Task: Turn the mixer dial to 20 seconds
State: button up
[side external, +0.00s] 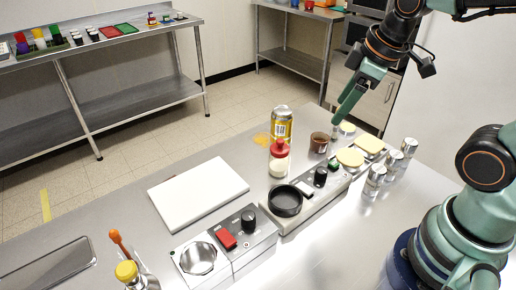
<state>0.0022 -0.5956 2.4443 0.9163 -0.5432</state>
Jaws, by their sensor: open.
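Two low grey appliances stand on the steel counter. The nearer appliance (264,238) has a round metal bowl (199,258), a red switch (226,238) and a black dial (248,219). The other appliance (301,207) carries a black round dish (286,201), a black dial (320,177) and a green button (334,165). I cannot tell for sure which one is the mixer, and the dial markings are too small to read. My gripper (338,118) is open, above the far right part of the counter, apart from both dials. Its fingertips show only small.
A white board (198,193) lies left of the appliances. Yellow-topped pads (350,157) and several silver cans (375,180) stand to the right.

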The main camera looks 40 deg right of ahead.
jog(key=f+n+g, duration=0.1)
jog(key=f+n, duration=0.1)
jog(key=n, duration=0.3)
jog(key=n+g, duration=0.3)
jog(key=n, duration=1)
send_near(323, 170)
jog(key=shift+n, duration=0.3)
notch_tip(323, 170, down, 9)
jog(key=shift+w+f, duration=0.1)
jog(key=shift+w, duration=0.05)
grip_shut()
